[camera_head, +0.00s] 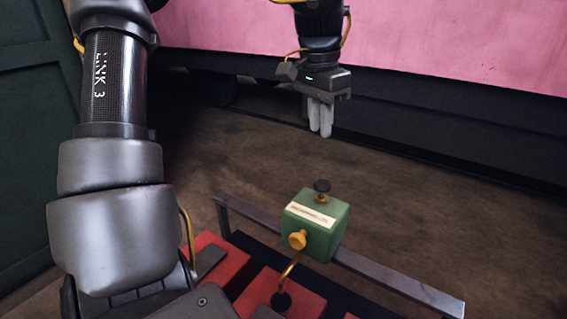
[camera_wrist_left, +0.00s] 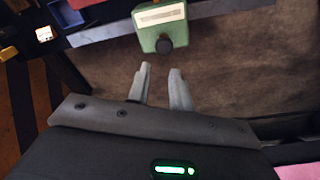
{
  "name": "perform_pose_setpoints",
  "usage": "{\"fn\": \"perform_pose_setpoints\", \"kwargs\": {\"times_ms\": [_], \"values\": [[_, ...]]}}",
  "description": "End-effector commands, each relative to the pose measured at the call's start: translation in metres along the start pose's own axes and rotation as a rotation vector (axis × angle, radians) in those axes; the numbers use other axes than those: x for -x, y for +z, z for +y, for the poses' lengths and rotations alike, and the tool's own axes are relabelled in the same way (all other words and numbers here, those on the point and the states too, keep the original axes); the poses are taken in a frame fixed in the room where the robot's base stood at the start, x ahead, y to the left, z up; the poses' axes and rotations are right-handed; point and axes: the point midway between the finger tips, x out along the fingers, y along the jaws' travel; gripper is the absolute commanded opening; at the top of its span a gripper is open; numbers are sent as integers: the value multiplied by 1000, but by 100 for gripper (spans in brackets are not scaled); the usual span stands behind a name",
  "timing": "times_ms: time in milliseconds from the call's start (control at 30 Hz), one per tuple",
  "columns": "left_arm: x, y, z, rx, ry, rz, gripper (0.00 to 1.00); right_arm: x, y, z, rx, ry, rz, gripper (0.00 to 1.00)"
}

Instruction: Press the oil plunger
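In the left wrist view a narrow gap shows between the empty fingers (camera_wrist_left: 160,67). The green box (camera_wrist_left: 160,22) and the dark plunger knob (camera_wrist_left: 164,46) lie past the fingertips there. My right gripper is out of view.
A grey metal rail (camera_head: 385,274) runs behind the box. Red panels (camera_head: 262,291) and a curved brass pipe (camera_head: 290,267) lie in front of it. A blue tray (camera_wrist_left: 66,18) shows in the left wrist view. Brown floor (camera_head: 430,200) is open beyond the rail, below a pink wall.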

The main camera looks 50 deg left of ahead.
Motion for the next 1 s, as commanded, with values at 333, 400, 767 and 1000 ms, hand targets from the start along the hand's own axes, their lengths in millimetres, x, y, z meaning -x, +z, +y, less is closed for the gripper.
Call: {"fn": "perform_pose_setpoints", "kwargs": {"times_ms": [333, 400, 767, 1000], "values": [[-48, 2, -76, -136, 377, 199, 0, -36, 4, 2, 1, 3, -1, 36], [-52, 1, -87, -273, 444, 275, 0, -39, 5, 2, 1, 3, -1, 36], [-43, -1, -102, -902, 516, 573, 0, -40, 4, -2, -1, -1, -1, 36], [-40, 1, -98, -1040, 505, 616, 0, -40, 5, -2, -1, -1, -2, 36]]}}
